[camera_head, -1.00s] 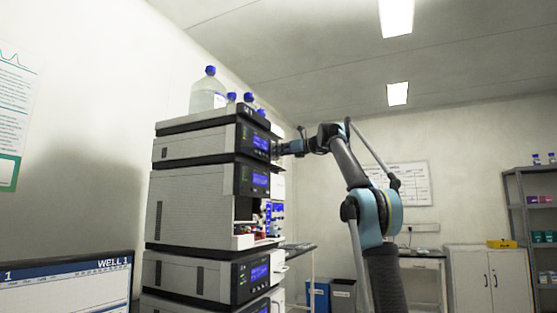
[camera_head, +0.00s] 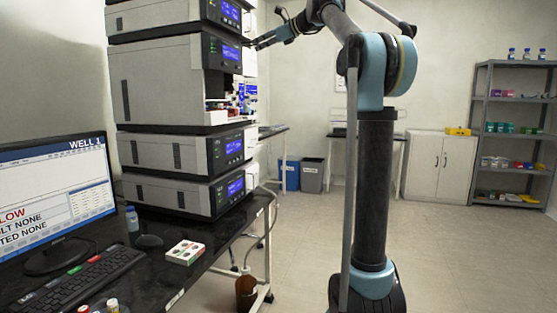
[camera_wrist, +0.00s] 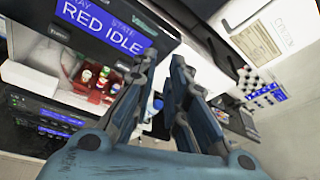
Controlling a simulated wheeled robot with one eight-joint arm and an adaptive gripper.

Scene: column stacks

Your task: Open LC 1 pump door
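A column stack of grey modules with black front panels and blue displays stands at the left in the head view. Its upper-middle module (camera_head: 160,85) has an open front bay. My gripper (camera_head: 252,43) is at the right of the stack's front, near this module's display (camera_head: 231,52). In the wrist view my gripper (camera_wrist: 165,62) has its two fingers apart with nothing seen between them. Beside it are a display reading "RED IDLE" (camera_wrist: 105,20) and a bay with a red vial tray (camera_wrist: 92,78). I cannot read which module is the LC 1 pump, and no door edge is clear.
Two lower modules (camera_head: 185,150) sit on a dark bench (camera_head: 225,230). A monitor (camera_head: 60,195), a keyboard (camera_head: 85,280) and a small white box (camera_head: 185,252) are at the left. Bins (camera_head: 312,175), a cabinet (camera_head: 440,160) and a shelf (camera_head: 510,125) stand behind. Floor at the right is clear.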

